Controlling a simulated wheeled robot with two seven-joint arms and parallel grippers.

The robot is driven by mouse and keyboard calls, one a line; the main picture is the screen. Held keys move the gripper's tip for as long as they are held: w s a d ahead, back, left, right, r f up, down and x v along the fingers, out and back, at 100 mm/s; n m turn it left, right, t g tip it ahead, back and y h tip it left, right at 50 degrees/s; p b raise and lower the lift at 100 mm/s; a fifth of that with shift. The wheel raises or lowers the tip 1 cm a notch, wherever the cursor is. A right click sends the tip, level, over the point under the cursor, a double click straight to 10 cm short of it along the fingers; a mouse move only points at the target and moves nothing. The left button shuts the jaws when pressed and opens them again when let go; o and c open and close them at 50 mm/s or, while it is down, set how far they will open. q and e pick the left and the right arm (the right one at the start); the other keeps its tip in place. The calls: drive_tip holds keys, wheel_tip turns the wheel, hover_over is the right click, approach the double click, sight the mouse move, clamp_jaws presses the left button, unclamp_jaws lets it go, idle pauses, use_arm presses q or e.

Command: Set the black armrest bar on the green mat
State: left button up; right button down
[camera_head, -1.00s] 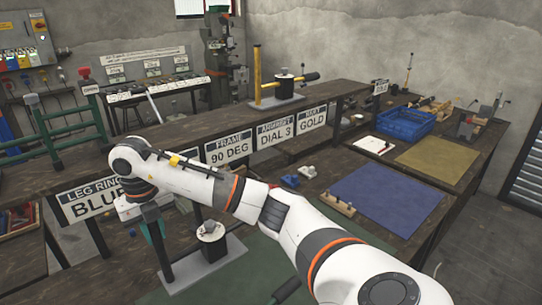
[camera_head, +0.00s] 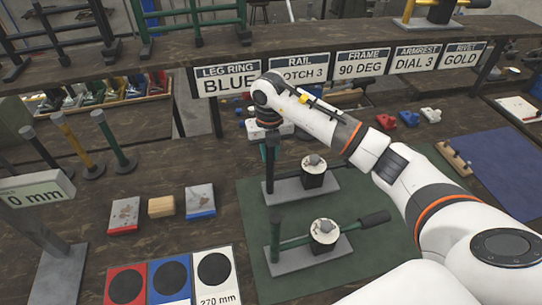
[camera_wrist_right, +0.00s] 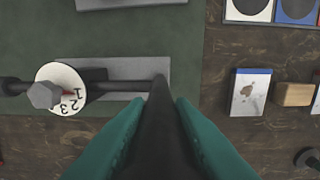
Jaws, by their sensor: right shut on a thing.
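The black armrest bar (camera_head: 269,172) stands upright at the left end of its grey base plate (camera_head: 292,191), with a dial block beside it. The plate lies within the outline of the green mat (camera_head: 258,215) and looks to be on it; I cannot tell if a small gap remains. My right gripper (camera_head: 268,148) is shut on the upright post from above. In the right wrist view its teal fingers (camera_wrist_right: 160,112) close around the black post, and the dial (camera_wrist_right: 62,88) shows 1, 2 and 3. My left gripper is not in view.
A green armrest bar (camera_head: 275,245) with a dial and side handle stands on the mat in front. Small blocks (camera_head: 199,200) and circle cards (camera_head: 214,275) lie left of the mat. A sign shelf (camera_head: 150,60) runs behind. A blue mat (camera_head: 510,165) is at right.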

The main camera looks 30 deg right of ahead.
sight(270, 160)
wheel_tip(270, 160, down, 3)
drive_tip(key=shift+p, duration=0.45)
drive_tip(key=shift+f, duration=0.1)
drive_tip(key=c, duration=1.7)
unclamp_jaws()
drive_tip(key=shift+f, duration=0.15)
drive_tip(key=o, duration=0.4)
drive_tip(key=shift+o, duration=0.2)
wheel_tip(270, 160, up, 11)
drive_tip(key=b, duration=0.3)
drive_tip(key=shift+b, duration=0.3)
drive_tip(key=shift+r, duration=0.7)
